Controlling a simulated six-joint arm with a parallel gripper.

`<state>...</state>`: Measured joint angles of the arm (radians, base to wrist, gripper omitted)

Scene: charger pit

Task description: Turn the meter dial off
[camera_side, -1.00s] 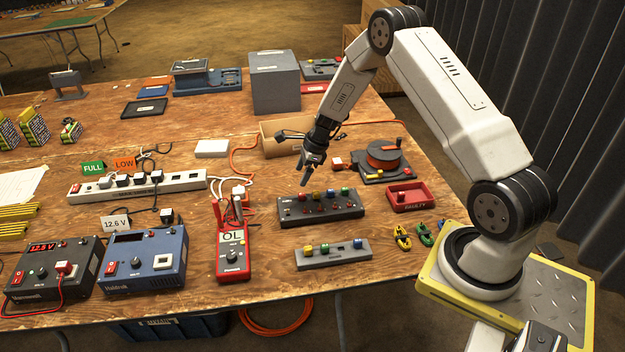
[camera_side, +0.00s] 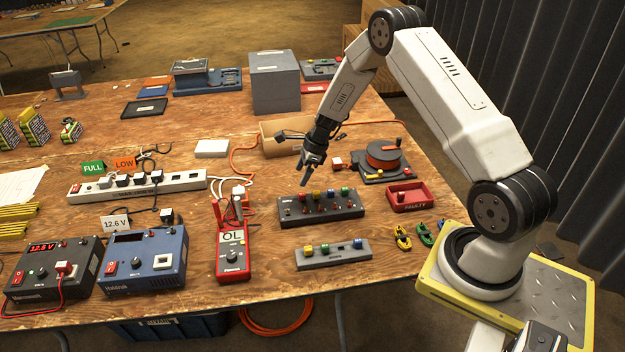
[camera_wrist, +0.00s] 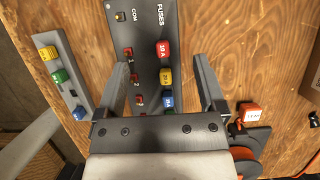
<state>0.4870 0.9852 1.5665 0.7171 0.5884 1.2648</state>
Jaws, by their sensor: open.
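The red meter (camera_side: 233,250) lies on the wooden table, left of the dark fuse panel. Its display reads "OL" and its dark round dial (camera_side: 232,256) sits on the lower face. The dial's exact setting is too small to read. My gripper (camera_side: 305,180) is open and empty above the table, just behind the fuse panel and to the right of the meter. In the wrist view my gripper (camera_wrist: 164,72) has its two fingers apart, with the fuse panel (camera_wrist: 145,35) seen between and beyond them. The meter is not in the wrist view.
Red probes (camera_side: 219,213) and white plugs with cables stand just behind the meter. A blue power unit (camera_side: 146,260) is to its left. A grey spare-fuse strip (camera_side: 333,254) lies in front of the fuse panel. An orange cable reel (camera_side: 383,155) and a red tray (camera_side: 408,196) are on the right.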

